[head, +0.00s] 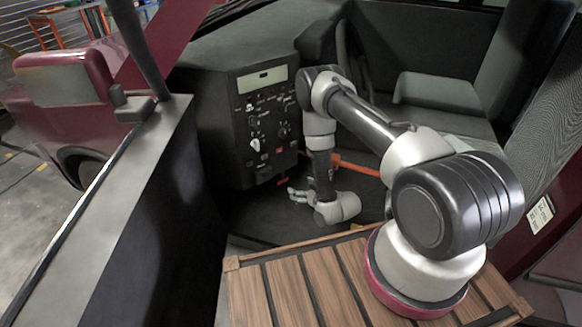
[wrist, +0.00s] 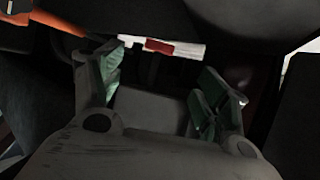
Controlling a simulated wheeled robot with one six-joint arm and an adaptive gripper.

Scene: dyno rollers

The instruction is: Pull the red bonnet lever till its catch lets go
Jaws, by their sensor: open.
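The red lever (wrist: 159,46) shows in the wrist view as a small red piece beside a white strip, beyond and between the fingertips. In the head view, a small red tip (head: 282,181) hangs under the lower edge of the black dash panel; it looks like the same lever. My gripper (head: 298,194) is low in the footwell, just below and right of that tip. In the wrist view my gripper (wrist: 165,82) has its two green-padded fingers wide apart, with nothing between them. The fingers look apart from the lever. The catch cannot be made out.
The dash panel (head: 265,110) with knobs and a display stands above my gripper. An orange bar (head: 356,166) runs behind my forearm. The open door (head: 110,205) is at left, a seat (head: 445,98) at back right. The wooden slatted deck (head: 290,290) lies in front.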

